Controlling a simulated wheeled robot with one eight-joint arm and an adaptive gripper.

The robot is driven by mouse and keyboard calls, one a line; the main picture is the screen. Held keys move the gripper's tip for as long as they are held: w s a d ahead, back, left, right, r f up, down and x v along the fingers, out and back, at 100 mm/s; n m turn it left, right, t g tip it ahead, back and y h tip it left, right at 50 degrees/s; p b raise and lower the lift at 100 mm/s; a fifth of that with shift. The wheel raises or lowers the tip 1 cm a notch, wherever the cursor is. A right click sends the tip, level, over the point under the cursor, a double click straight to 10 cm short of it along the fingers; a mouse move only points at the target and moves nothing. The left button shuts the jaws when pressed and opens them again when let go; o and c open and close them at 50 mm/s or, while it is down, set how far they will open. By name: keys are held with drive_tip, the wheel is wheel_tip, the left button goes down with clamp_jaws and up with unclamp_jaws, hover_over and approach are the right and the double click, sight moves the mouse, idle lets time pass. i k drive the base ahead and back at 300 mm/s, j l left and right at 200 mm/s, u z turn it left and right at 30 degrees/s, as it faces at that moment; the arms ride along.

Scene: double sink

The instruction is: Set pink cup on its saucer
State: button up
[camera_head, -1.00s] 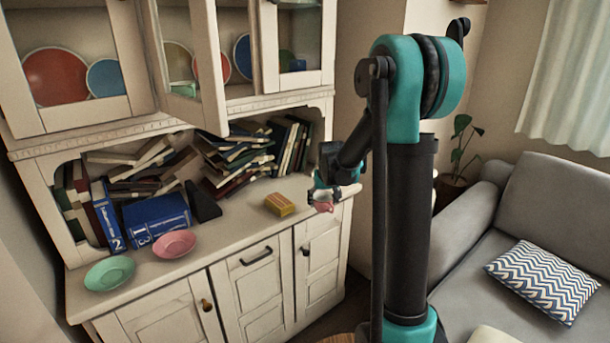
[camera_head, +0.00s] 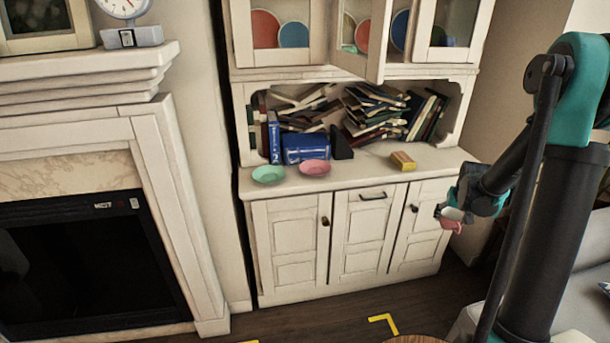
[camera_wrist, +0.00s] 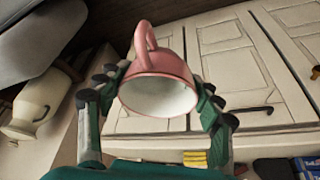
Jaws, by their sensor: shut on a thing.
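The pink cup (camera_wrist: 160,72) is between the two fingers of my gripper (camera_wrist: 152,105) in the wrist view, its white inside facing the camera and its handle at the top of the picture. My gripper (camera_head: 452,213) is shut on the cup. In the head view the cup (camera_head: 451,226) shows small at the fingertips, in front of the cabinet's right end and lower than the countertop. A pink saucer (camera_head: 315,168) lies empty on the countertop, well to the left of my gripper. A green saucer (camera_head: 268,174) lies just left of it, also empty.
Books are heaped in the niche behind. An upper door (camera_head: 373,45) stands open. A fireplace (camera_head: 90,220) stands at left. The floor before the cabinet looks mostly clear.

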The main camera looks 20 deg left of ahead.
sight(315, 173)
drive_tip(key=l+u, duration=0.1)
drive_tip(key=u, duration=0.3)
drive_tip(key=l+u, duration=0.15)
drive_tip(key=u, duration=0.2)
drive_tip(key=i+l+u, duration=0.1)
drive_tip(key=u, duration=0.3)
